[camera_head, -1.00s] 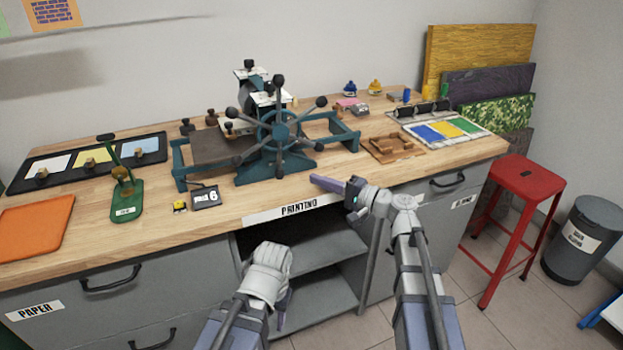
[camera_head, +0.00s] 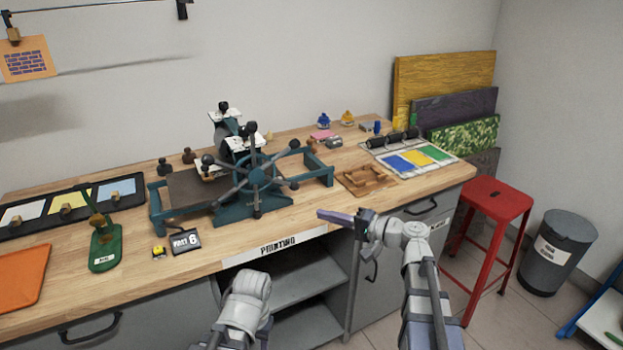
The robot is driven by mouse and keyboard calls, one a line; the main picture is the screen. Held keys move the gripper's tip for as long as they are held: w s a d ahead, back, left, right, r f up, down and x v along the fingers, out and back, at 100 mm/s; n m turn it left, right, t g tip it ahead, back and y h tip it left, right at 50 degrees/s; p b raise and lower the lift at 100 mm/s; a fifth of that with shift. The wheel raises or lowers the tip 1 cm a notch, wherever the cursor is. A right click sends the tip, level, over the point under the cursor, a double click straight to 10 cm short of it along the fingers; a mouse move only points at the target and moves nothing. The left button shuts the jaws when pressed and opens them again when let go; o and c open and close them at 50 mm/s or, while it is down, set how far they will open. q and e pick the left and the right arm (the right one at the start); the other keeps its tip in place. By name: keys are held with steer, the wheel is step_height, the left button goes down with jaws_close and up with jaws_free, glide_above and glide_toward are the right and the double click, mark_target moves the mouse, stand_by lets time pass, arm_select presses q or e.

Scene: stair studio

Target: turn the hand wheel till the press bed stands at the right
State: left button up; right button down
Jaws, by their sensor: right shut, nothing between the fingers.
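The press bed (camera_head: 190,190), a dark brown slab, lies at the left end of the press rails; the right end of the rails (camera_head: 318,180) is empty. My right gripper (camera_head: 322,214) is shut and empty, in front of the bench edge, right of and below the wheel, apart from it. My left arm's wrist (camera_head: 247,292) is low in front of the open shelf; its fingers are hidden.
A green tool stand (camera_head: 104,246) and a small dark counter (camera_head: 186,241) stand left of the press. A wooden tray (camera_head: 365,181) and an ink palette (camera_head: 415,159) lie to its right. A red stool (camera_head: 497,200) and a grey bin (camera_head: 557,250) stand on the floor at right.

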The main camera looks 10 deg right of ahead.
arm_select(q)
step_height(320, 180, up, 18)
steer(key=p, duration=1.5)
steer(key=shift+w, duration=0.3)
arm_select(e)
steer(key=w+d+r+n+h, duration=0.1)
steer(key=d+r+n+h, duration=0.2)
steer(key=r, duration=0.9)
steer(key=d+n, duration=0.1)
steer(key=d, duration=0.2)
steer(key=shift+w+d+r+g, duration=0.15)
steer(key=shift+w+g, duration=0.05)
steer(key=shift+g, duration=0.1)
arm_select(q)
steer(key=shift+f+b, duration=2.85)
steer(key=shift+f, duration=0.05)
arm_select(e)
steer(key=s+a+f+x, duration=0.1)
steer(key=s+x, duration=0.1)
steer(key=x, duration=1)
steer(key=shift+w+a+f, duration=0.25)
steer(key=shift+a+f, duration=0.05)
steer(key=shift+f, duration=0.25)
